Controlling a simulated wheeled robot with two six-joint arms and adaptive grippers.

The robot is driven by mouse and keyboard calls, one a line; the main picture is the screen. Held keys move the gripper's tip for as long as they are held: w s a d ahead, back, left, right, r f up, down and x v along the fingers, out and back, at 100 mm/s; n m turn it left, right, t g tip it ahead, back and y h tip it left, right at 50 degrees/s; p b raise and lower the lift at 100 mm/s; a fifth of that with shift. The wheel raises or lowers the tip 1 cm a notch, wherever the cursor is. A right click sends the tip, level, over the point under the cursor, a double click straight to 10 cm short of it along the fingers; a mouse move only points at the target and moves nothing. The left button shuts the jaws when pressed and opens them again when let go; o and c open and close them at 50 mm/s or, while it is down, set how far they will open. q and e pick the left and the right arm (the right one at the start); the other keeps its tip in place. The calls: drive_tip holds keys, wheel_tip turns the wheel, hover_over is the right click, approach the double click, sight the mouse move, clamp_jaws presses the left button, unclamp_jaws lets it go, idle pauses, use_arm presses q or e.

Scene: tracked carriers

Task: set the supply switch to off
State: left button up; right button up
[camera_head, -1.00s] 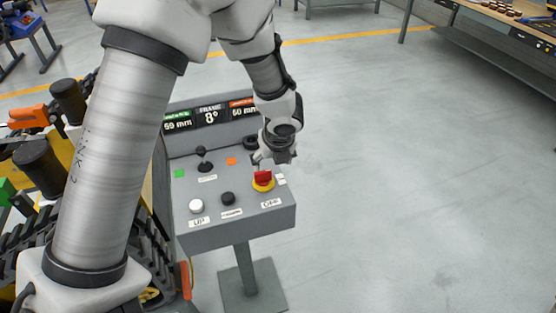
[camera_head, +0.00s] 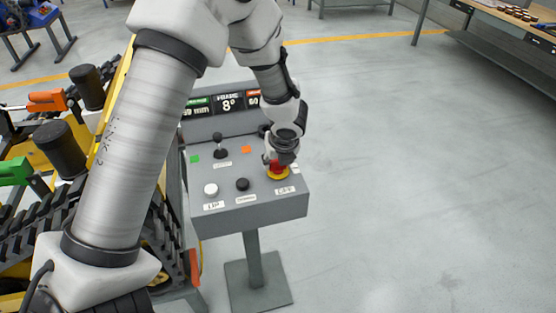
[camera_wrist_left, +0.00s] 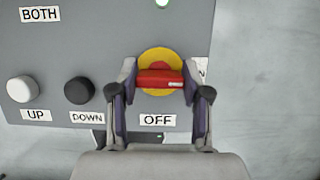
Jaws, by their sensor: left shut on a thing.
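The supply switch is a red handle (camera_wrist_left: 160,79) on a round yellow plate (camera_wrist_left: 160,58) at the right side of the grey control panel (camera_head: 225,208). An OFF label (camera_wrist_left: 158,120) sits just below it and a partly hidden label shows to its right. The red handle lies sideways in the left wrist view. My left gripper (camera_wrist_left: 160,85) has one finger at each end of the handle and is shut on it. In the head view the left gripper (camera_head: 279,163) covers part of the switch. My right gripper is not in view.
The panel carries a white UP button (camera_head: 211,189), a black DOWN button (camera_head: 242,184) and a black joystick (camera_head: 220,148). A green lamp (camera_wrist_left: 162,3) is lit above the switch. Tracked machinery (camera_head: 60,150) stands at the left. The floor at the right is clear.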

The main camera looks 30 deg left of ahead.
use_arm(q)
drive_tip(key=n+p, duration=0.1)
drive_tip(key=n, duration=0.1)
drive_tip(key=n+g+p, duration=0.1)
drive_tip(key=n+p, duration=0.1)
drive_tip(key=shift+r+g+y+p, duration=0.15)
drive_tip(key=shift+g+y+p, duration=0.15)
drive_tip(key=shift+y, duration=0.1)
drive_tip(key=n+g+p, duration=0.1)
drive_tip(key=n+p, duration=0.1)
drive_tip(key=n, duration=0.2)
drive_tip(key=shift+n+g+p, duration=0.3)
drive_tip(key=shift+g+p, duration=0.05)
drive_tip(key=shift+g, duration=0.05)
drive_tip(key=n, duration=0.2)
drive_tip(key=n+g+p, duration=0.1)
drive_tip(key=shift+f+n, duration=0.2)
drive_tip(key=shift+n, duration=0.2)
drive_tip(key=n+g, duration=0.1)
drive_tip(key=n, duration=0.1)
drive_tip(key=n+g+h, duration=0.1)
drive_tip(key=n, duration=0.2)
drive_tip(key=shift+s, duration=0.1)
drive_tip(key=shift+f+n, duration=0.1)
drive_tip(key=shift+n, duration=0.2)
drive_tip(key=o, duration=1.2)
drive_tip(key=shift+c, duration=0.2)
